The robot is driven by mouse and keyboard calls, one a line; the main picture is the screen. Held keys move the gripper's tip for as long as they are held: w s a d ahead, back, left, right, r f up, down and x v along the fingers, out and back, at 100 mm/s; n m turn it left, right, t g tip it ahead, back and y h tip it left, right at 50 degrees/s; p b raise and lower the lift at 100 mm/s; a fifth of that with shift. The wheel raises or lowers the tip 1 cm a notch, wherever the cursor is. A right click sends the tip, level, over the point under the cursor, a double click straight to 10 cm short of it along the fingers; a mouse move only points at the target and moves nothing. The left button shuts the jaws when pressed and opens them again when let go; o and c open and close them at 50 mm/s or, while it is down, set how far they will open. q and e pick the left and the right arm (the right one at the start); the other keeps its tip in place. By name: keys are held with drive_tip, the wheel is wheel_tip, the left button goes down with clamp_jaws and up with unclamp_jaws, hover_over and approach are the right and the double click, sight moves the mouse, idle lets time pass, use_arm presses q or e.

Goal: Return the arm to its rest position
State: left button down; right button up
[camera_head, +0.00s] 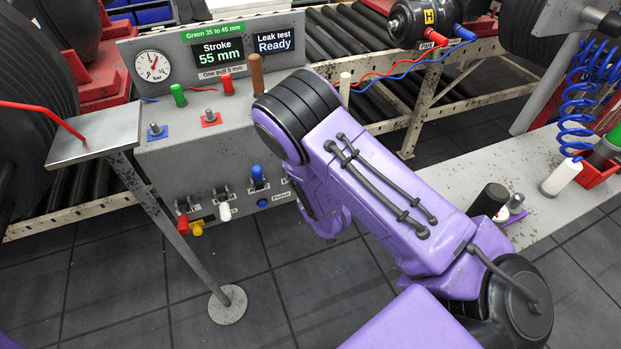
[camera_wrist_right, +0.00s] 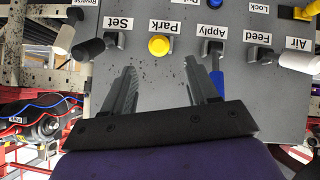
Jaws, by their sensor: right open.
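My right arm (camera_head: 370,190), purple with black joints, reaches across the middle of the head view toward the grey control console (camera_head: 215,140). Its gripper is hidden behind the arm there. In the right wrist view my right gripper (camera_wrist_right: 163,78) is open, with two grey fingers apart and nothing between them. The fingers point at the console's face, near the yellow Park button (camera_wrist_right: 159,45), which appears beyond the gap. I cannot tell whether a fingertip touches the panel. My left gripper is not in view.
The console top carries a gauge (camera_head: 153,66), a display reading 55 mm (camera_head: 218,53) and upright handles. A metal post with a plate (camera_head: 95,135) stands to its left. A bench (camera_head: 555,200) with coiled blue hose (camera_head: 577,110) lies right. Roller racks run behind.

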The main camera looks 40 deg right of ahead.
drive_tip(key=s+a+f+m+g, duration=0.1)
drive_tip(key=s+f+m+g, duration=0.2)
drive_tip(key=s, duration=1.1)
drive_tip(key=s+a+f+m+g, duration=0.1)
drive_tip(key=s+f+m+g, duration=0.2)
drive_tip(key=s, duration=1.1)
wheel_tip(320, 180, down, 2)
drive_tip(key=shift+s+a+f+g, duration=0.15)
drive_tip(key=shift+f+g, duration=0.05)
drive_tip(key=shift+g, duration=0.1)
